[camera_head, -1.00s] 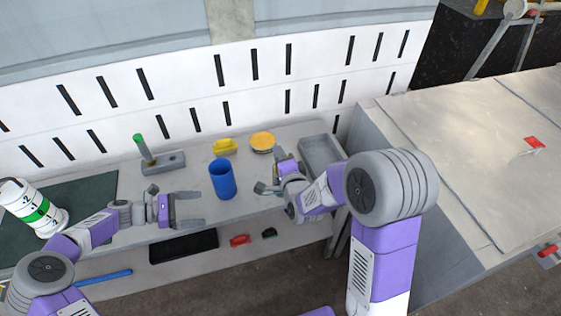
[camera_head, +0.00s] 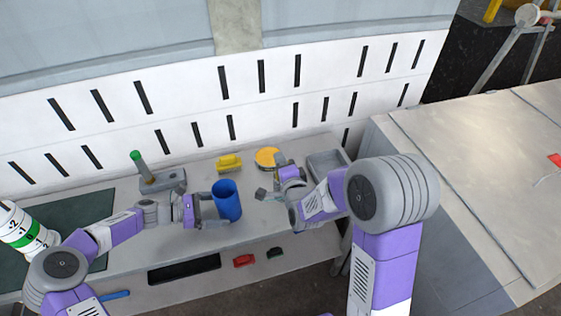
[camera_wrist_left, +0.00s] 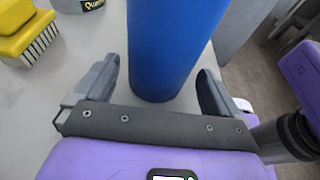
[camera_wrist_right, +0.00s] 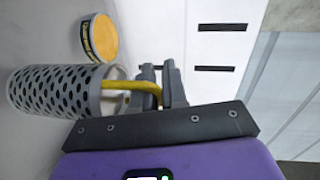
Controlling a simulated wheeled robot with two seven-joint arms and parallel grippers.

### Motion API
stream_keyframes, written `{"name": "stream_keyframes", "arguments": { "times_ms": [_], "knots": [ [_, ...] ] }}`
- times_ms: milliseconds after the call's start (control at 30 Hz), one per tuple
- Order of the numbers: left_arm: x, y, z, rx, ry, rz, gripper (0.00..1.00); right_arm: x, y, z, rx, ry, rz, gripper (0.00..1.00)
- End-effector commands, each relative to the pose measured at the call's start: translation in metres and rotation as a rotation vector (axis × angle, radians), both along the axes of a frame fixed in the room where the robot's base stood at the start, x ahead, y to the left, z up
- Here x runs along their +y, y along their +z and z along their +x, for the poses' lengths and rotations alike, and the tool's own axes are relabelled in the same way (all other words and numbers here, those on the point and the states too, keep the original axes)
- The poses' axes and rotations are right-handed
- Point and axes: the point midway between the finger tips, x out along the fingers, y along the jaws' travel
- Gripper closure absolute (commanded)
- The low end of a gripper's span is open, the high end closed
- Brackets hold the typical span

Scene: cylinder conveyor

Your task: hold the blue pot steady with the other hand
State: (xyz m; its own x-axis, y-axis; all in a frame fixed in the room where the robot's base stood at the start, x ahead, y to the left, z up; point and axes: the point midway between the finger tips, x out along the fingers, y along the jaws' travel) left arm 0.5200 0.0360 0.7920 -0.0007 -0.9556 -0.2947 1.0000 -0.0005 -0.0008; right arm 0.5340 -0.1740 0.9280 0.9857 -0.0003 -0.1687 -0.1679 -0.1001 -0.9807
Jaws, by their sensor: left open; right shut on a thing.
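The blue pot (camera_head: 227,203) stands upright on the grey workbench, and it fills the middle of the left wrist view (camera_wrist_left: 172,45). My left gripper (camera_head: 212,208) is open, with one finger on each side of the pot and a small gap visible at each side. My right gripper (camera_wrist_right: 162,82) is shut on a yellow bent rod or handle (camera_wrist_right: 135,88). The yellow piece reaches into the mouth of a grey perforated cylinder (camera_wrist_right: 55,90); whether they are joined I cannot tell. In the head view my right gripper (camera_head: 272,194) is right of the pot.
A yellow brush (camera_head: 229,163) and a round yellow-topped tin (camera_head: 268,157) lie behind the pot. A grey block with a green-topped stick (camera_head: 162,180) stands behind left, and a grey tray (camera_head: 327,162) at the right. Red (camera_head: 244,260) and dark items lie on the lower shelf.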

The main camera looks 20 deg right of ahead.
Motion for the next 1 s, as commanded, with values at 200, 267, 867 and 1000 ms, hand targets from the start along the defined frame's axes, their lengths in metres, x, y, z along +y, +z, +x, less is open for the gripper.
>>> {"name": "stream_keyframes", "arguments": {
  "times_ms": [200,267,867,1000],
  "knots": [
    [-0.019,-0.005,0.000,0.001,-0.001,0.000,0.03,0.000,0.001,0.000,-0.004,0.000,0.000,1.00],
    [-0.022,-0.006,0.000,0.001,0.000,0.000,0.03,0.000,0.000,0.000,-0.004,0.000,0.000,1.00],
    [-0.025,-0.007,0.000,0.000,0.001,0.001,0.37,0.000,0.000,0.000,-0.003,0.000,0.000,1.00],
    [-0.025,-0.007,0.000,0.000,0.001,0.001,0.38,0.000,0.000,0.000,-0.004,0.000,0.000,1.00]
  ]
}}
